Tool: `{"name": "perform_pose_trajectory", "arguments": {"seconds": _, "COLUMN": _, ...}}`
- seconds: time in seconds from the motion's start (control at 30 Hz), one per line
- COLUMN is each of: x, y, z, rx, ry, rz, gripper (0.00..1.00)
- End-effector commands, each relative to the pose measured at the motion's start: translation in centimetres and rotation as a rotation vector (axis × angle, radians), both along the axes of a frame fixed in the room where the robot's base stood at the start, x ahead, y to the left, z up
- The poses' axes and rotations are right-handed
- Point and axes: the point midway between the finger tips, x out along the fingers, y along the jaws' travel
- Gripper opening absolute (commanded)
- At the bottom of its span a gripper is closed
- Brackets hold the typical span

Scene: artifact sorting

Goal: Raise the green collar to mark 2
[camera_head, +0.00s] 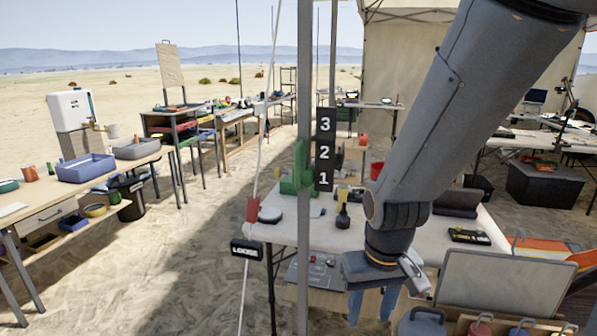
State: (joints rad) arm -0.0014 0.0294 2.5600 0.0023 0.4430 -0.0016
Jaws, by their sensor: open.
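The green collar (289,186) sits around or against a grey upright pole (304,60), with a taller part reaching upward. Its lower body is about level with mark 1 (324,180). Mark 2 (324,152) and mark 3 (324,121) are stacked above it on a dark number strip. My gripper (371,308) is at lower centre-right, pointing down, with its blue fingers apart and nothing visible between them. It is lower in the picture than the collar and to its right, clear of it.
A white rope (262,120) runs left of the pole, with a red piece (253,209) on it and a "LOOSE" sign (247,251) beside it. A pale table (390,232) behind bears small items. Bottles and a grey panel (505,280) stand at lower right.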

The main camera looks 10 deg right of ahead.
Motion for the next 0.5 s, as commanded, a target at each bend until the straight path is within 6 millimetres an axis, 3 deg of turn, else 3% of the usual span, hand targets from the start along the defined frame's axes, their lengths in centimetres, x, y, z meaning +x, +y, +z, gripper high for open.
{"name": "perform_pose_trajectory", "arguments": {"seconds": 0.33, "x": 0.0, "y": 0.0, "z": 0.0, "rx": 0.000, "ry": 0.000, "rz": 0.000, "gripper": 0.42}}
{"name": "perform_pose_trajectory", "arguments": {"seconds": 0.4, "x": 0.1, "y": 0.0, "z": 0.1, "rx": 0.000, "ry": -0.001, "rz": 0.000, "gripper": 0.32}}
{"name": "perform_pose_trajectory", "arguments": {"seconds": 0.5, "x": 1.6, "y": 0.2, "z": 0.9, "rx": 0.001, "ry": -0.013, "rz": 0.008, "gripper": 0.31}}
